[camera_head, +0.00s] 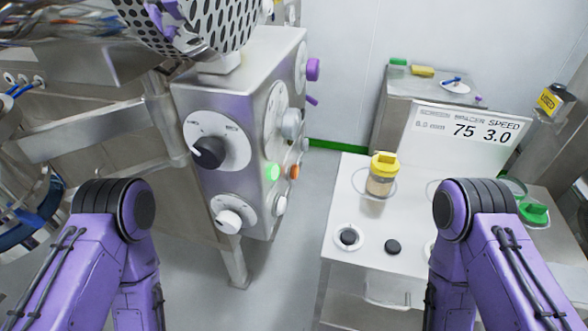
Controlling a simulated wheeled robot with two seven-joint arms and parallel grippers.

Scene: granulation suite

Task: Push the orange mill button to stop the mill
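The orange mill button (294,172) is on the right-hand side face of the steel control box (240,130), left of the picture's middle. It is small and seen at a steep angle. A bright green button (272,171) sits just left of it on the same face. My two purple arms show at the lower left and lower right, with only their bent upper links in view. Neither gripper shows, and nothing of mine touches the control box.
The box also carries a black knob (208,152), a white knob (229,221) and a purple knob (313,69). A white table (400,225) at right holds a yellow-lidded jar (381,177) and a sign (466,130). Open floor lies between box and table.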

